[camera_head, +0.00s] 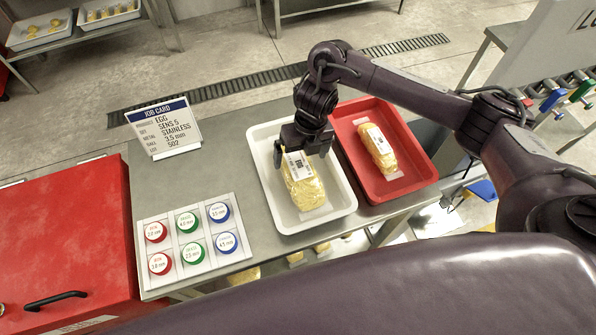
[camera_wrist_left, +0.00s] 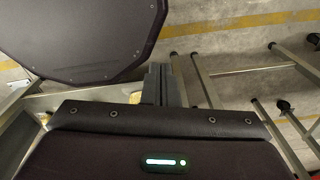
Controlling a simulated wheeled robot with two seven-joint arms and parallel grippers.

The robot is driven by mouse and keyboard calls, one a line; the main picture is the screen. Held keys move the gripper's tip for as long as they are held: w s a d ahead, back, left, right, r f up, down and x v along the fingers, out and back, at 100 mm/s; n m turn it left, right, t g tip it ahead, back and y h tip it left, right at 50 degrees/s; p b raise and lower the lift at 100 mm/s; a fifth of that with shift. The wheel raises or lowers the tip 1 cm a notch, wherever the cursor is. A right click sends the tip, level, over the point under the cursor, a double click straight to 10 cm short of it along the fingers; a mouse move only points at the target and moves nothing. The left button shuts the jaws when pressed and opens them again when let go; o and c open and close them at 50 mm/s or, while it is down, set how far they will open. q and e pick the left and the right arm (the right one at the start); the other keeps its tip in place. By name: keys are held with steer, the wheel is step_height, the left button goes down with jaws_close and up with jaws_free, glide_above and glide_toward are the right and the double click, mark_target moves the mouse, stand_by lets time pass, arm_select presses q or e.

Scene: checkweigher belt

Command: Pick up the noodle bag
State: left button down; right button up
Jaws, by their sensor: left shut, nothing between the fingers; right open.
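A yellow noodle bag (camera_head: 303,187) with a white label lies in the white tray (camera_head: 340,212). A second similar bag (camera_head: 377,150) lies in the red tray (camera_head: 415,165). My right gripper (camera_head: 303,153) is open, pointing down over the far end of the bag in the white tray. Its fingers hide part of that end; I cannot tell whether they touch the bag. My left gripper (camera_wrist_left: 160,85) shows in the left wrist view, shut and empty, away from both bags. It is not seen in the head view.
A job card (camera_head: 163,128) stands on the steel table (camera_head: 235,150) left of the trays. A board of round red, green and blue discs (camera_head: 193,240) lies at the front left. A red cabinet (camera_head: 65,235) is farther left. My right arm passes above the red tray.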

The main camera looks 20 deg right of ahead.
mark_target(299, 161)
steer(key=f+b, duration=0.1)
steer(key=f, duration=0.1)
steer(key=f+b, duration=0.1)
steer(key=f, duration=0.1)
steer(key=shift+a, duration=0.4)
steer(key=shift+c, duration=0.3)
steer(key=c, duration=1.2)
steer(key=shift+r, duration=0.1)
steer(key=shift+c, duration=0.4)
arm_select(q)
steer(key=shift+w+f, duration=1.2)
steer(key=shift+f, duration=0.05)
steer(key=shift+w+r, duration=0.1)
arm_select(e)
steer(key=shift+r, duration=0.1)
